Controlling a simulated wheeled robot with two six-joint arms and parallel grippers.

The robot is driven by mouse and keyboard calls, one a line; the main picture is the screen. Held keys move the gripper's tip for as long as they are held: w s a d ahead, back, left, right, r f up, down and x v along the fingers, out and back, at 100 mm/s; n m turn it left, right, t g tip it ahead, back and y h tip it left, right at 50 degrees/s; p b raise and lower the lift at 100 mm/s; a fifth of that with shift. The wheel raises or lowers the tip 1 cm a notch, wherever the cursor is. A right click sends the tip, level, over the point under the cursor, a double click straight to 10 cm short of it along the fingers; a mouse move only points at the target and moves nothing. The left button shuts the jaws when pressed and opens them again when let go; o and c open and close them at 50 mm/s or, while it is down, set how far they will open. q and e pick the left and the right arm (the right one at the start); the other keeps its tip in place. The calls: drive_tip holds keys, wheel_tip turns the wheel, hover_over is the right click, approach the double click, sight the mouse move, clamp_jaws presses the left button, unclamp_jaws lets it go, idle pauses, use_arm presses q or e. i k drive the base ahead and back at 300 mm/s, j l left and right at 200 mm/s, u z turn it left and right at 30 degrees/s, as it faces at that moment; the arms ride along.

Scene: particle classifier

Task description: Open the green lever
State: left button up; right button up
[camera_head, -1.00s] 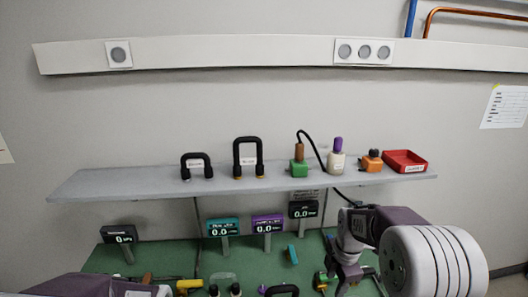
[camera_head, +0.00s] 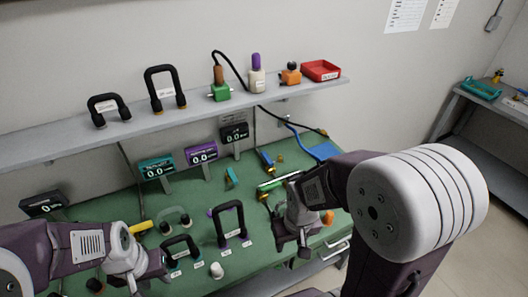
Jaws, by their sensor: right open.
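A green bar-like piece (camera_head: 279,183), which looks like the green lever, lies on the green bench beside my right arm; part of it is hidden behind the arm. My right gripper (camera_head: 292,247) points down over the front of the bench, close to this piece but nearer the front edge. It is open, and I see nothing between its fingers. My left gripper (camera_head: 133,287) is low at the left, far from the green piece. Its fingers are too small and cut off to tell their state.
Black handles (camera_head: 231,222) stand on the bench between my arms. Small displays (camera_head: 157,169) stand behind. A grey shelf (camera_head: 45,146) above carries more handles, a green block (camera_head: 219,92) and a red tray (camera_head: 320,70).

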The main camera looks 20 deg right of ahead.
sight(276, 184)
drive_tip(key=z, duration=0.85)
drive_tip(key=i+l+z, duration=0.5)
drive_tip(key=l, duration=0.15)
drive_tip(key=k, duration=0.1)
